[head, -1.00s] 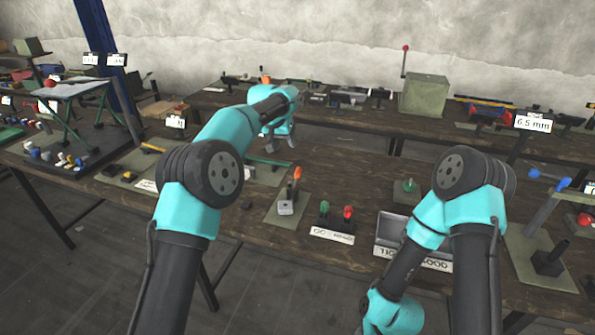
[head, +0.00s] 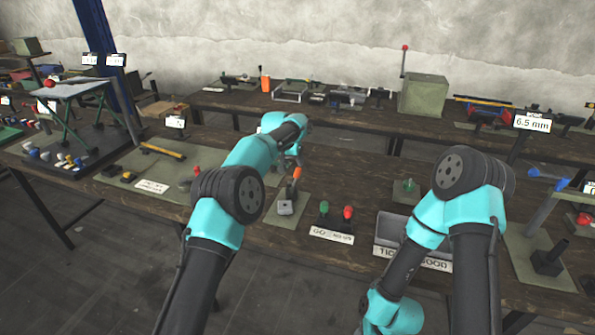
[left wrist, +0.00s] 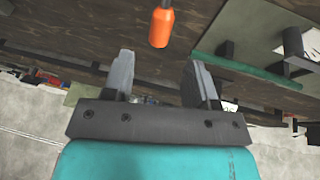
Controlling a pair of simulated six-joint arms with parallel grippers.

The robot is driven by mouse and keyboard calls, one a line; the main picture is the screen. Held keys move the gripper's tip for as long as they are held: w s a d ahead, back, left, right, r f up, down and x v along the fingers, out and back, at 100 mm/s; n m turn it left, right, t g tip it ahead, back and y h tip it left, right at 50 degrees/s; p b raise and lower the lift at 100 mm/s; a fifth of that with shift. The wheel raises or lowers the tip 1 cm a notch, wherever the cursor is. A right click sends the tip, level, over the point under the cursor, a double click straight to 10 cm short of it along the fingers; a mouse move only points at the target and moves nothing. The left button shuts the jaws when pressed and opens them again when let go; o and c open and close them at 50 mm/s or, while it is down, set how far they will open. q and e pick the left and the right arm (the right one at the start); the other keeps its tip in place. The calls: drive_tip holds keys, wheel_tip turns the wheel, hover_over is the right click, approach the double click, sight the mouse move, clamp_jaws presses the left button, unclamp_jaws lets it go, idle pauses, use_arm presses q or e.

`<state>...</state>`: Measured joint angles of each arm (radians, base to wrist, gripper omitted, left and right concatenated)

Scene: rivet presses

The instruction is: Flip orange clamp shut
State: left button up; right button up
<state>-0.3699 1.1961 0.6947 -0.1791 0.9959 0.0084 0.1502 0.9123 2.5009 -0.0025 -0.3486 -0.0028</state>
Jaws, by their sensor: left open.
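The orange clamp has an upright orange handle (head: 297,173) and a grey metal base (head: 285,207), on a green-grey mat on the front table. My left gripper (head: 291,160) is just behind and beside the handle, partly hidden by my own arm. In the left wrist view the orange handle (left wrist: 161,28) lies just beyond the open fingers (left wrist: 160,72), roughly in line with the gap between them. Nothing is between the fingers. My right arm is folded at the lower right; its gripper does not show.
Green and red buttons (head: 336,211) stand right of the clamp, with a white label before them. A grey divided bin (head: 391,232) is further right. A yellow-handled hammer (head: 163,151) lies left. Bare table lies behind the buttons.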

sight(297, 169)
use_arm(q)
drive_tip(key=shift+x, duration=3.4)
clamp_jaws()
